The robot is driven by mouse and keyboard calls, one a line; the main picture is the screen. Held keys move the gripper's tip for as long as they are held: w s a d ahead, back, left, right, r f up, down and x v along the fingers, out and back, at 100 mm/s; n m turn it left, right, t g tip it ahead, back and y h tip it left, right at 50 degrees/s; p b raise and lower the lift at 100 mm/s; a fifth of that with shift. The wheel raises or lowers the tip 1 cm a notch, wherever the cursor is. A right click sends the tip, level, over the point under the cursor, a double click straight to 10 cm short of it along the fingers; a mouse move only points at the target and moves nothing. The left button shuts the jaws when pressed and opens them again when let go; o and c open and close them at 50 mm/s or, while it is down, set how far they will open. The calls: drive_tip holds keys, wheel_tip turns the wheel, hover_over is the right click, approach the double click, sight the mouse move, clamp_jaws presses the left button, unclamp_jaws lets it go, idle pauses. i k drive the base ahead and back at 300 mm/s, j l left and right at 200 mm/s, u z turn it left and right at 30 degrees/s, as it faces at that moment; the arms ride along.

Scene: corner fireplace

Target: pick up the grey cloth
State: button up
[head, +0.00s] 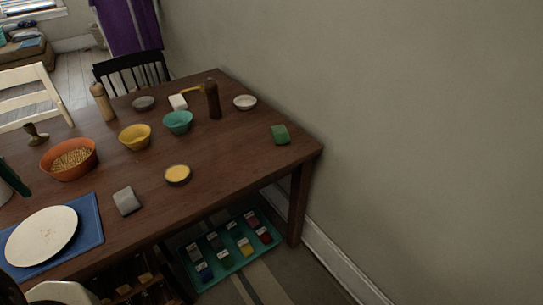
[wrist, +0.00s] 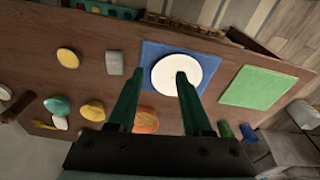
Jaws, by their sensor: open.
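The grey cloth (head: 126,200) is a small folded light-grey block lying flat on the brown table, near its front edge. In the wrist view the cloth (wrist: 116,63) lies left of the blue mat, apart from my gripper. My gripper (wrist: 157,76) has two dark green fingers spread wide with nothing between them. In that view its fingertips appear over the white plate (wrist: 190,70). A dark green shape at the left edge of the head view may be a finger; I cannot tell.
On the table (head: 225,170), a yellow-topped dish (head: 177,174) sits right of the cloth and an orange bowl (head: 70,170) behind left. The plate rests on a blue mat (head: 92,222). Yellow (head: 135,143) and teal (head: 178,126) bowls stand farther back. Bare wood surrounds the cloth.

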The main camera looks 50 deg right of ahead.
sight(127, 201)
drive_tip(key=z, duration=1.3)
drive_tip(key=l+u, duration=0.1)
drive_tip(key=u, duration=1.85)
drive_tip(key=k+l+u, duration=0.2)
drive_tip(key=l, duration=0.2)
drive_tip(key=k+l+u, duration=0.15)
drive_tip(key=l, duration=0.3)
drive_tip(key=i, duration=0.05)
